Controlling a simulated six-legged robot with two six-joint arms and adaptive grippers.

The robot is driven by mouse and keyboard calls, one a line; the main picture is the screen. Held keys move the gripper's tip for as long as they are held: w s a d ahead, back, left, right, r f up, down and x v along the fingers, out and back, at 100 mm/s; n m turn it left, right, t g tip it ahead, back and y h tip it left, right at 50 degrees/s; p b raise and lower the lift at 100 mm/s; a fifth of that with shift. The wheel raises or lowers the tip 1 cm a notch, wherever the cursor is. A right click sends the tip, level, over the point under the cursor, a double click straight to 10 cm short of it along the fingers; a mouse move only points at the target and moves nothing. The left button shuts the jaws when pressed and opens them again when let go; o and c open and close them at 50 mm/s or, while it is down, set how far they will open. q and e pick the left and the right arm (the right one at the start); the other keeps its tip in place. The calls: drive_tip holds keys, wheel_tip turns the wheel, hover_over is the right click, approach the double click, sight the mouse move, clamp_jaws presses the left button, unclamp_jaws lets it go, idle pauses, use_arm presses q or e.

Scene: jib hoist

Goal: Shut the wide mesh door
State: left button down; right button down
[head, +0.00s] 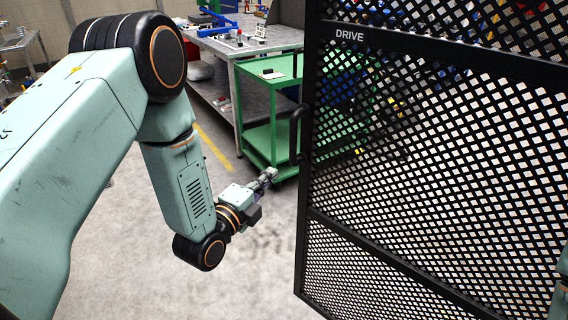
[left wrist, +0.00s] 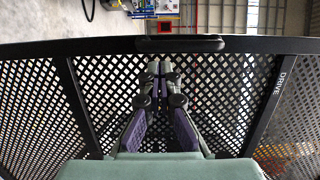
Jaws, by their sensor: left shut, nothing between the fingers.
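The wide mesh door (head: 420,160) is a black perforated panel with a dark frame and the word DRIVE on its upper rail. It fills the right half of the head view and stands at an angle. A black bar handle (head: 296,132) is on its left edge. The door mesh (left wrist: 220,90) and the handle (left wrist: 180,44) also show in the left wrist view. My left gripper (head: 268,178) is shut and empty, just left of the door edge, below the handle. In the left wrist view its fingertips (left wrist: 160,68) point toward the mesh. My right gripper is not in view.
A green cart (head: 268,110) stands behind the door's handle edge. A workbench (head: 222,70) with tools is behind it at the back. A yellow line (head: 213,147) marks the floor. Grey floor (head: 150,255) is clear left of the door.

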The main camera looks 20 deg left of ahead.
sight(291, 156)
use_arm(q)
drive_tip(key=x, duration=0.6)
drive_tip(key=shift+d, duration=0.3)
drive_tip(key=shift+w, duration=0.2)
drive_tip(key=shift+w+a+f, duration=0.1)
drive_tip(key=shift+w+a, duration=0.05)
drive_tip(key=shift+w, duration=0.2)
drive_tip(key=shift+d, duration=0.2)
drive_tip(key=shift+w+a, duration=0.1)
